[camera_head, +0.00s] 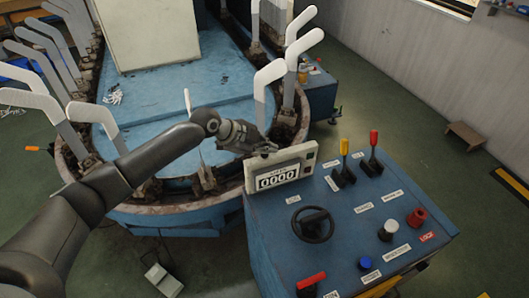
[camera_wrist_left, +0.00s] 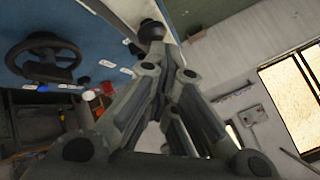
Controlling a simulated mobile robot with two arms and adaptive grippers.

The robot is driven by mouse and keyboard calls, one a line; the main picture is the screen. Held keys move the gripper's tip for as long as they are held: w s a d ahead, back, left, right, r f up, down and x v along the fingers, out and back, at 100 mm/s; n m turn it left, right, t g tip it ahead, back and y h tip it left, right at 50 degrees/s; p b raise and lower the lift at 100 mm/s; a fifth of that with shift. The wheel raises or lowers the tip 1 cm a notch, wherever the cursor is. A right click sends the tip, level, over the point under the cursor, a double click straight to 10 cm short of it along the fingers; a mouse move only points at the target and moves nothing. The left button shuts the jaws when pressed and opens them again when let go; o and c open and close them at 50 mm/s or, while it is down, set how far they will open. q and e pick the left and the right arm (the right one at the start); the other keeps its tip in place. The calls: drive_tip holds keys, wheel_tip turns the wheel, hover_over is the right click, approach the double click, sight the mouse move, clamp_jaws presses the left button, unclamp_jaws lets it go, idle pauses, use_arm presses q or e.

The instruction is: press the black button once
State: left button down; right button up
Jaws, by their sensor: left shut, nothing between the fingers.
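My left gripper (camera_head: 266,149) reaches in from the left, with its tips at the upper left corner of the counter box (camera_head: 281,176), which reads 0000. In the left wrist view the fingers (camera_wrist_left: 160,54) are closed together and empty. A dark round knob (camera_wrist_left: 152,29) shows just beyond the tips there; I cannot tell if it is the black button or if the tips touch it. No black button is clearly seen in the head view; the gripper and the counter box hide part of that area. My right gripper is not in view.
The blue console (camera_head: 340,225) carries a black handwheel (camera_head: 313,225), a yellow lever (camera_head: 344,158), a red lever (camera_head: 373,150), a pale knob (camera_head: 388,230), a red knob (camera_head: 417,217) and a blue button (camera_head: 365,263). White sock boards (camera_head: 270,74) stand around the machine behind.

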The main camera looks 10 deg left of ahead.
sight(266, 156)
use_arm(q)
drive_tip(key=shift+f, duration=0.1)
idle(0.4)
drive_tip(key=shift+r+p, duration=0.6)
drive_tip(key=shift+r, duration=0.35)
drive_tip(key=shift+r, duration=0.15)
wheel_tip(266, 156, up, 5)
drive_tip(key=p, duration=0.3)
idle(0.4)
